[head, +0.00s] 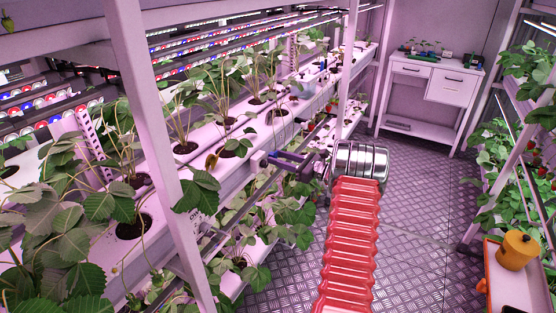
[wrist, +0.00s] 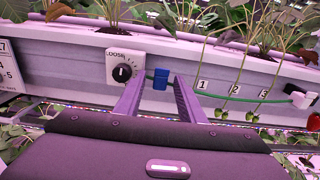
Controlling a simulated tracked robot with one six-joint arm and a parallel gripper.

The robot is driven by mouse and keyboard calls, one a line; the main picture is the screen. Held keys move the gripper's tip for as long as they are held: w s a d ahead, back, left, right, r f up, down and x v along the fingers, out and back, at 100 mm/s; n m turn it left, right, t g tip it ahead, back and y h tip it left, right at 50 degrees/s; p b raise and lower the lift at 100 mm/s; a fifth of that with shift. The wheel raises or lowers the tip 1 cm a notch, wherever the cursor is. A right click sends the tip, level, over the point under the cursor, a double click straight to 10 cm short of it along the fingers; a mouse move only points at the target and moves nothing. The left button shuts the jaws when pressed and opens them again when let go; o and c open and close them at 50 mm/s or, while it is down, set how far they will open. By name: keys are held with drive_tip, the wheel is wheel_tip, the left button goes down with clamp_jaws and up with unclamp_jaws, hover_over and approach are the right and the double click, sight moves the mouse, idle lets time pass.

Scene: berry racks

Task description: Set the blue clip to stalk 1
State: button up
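The blue clip (wrist: 160,77) sits on a thin green line (wrist: 240,99) along the pale trough front in the wrist view. It is right of the dial (wrist: 124,71) marked LOOSE and left of label 1 (wrist: 203,86). My gripper (wrist: 159,89) is open, its two fingers on either side of the clip with gaps showing. I cannot tell whether the clip lies fully between the fingertips in depth. Thin stalks (wrist: 212,70) hang past labels 1, 2 and 3, with green berries at their ends. In the head view my gripper (head: 272,157) is at the trough edge.
A white block (wrist: 302,99) stands at the line's right end. A red berry (wrist: 311,134) hangs at far right. Plants fill the rack; a post (head: 150,150) stands in front of it. A cart with an orange pot (head: 518,251) is at right. The aisle floor (head: 425,215) is clear.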

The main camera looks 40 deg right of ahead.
drive_tip(key=shift+c, duration=0.5)
clamp_jaws()
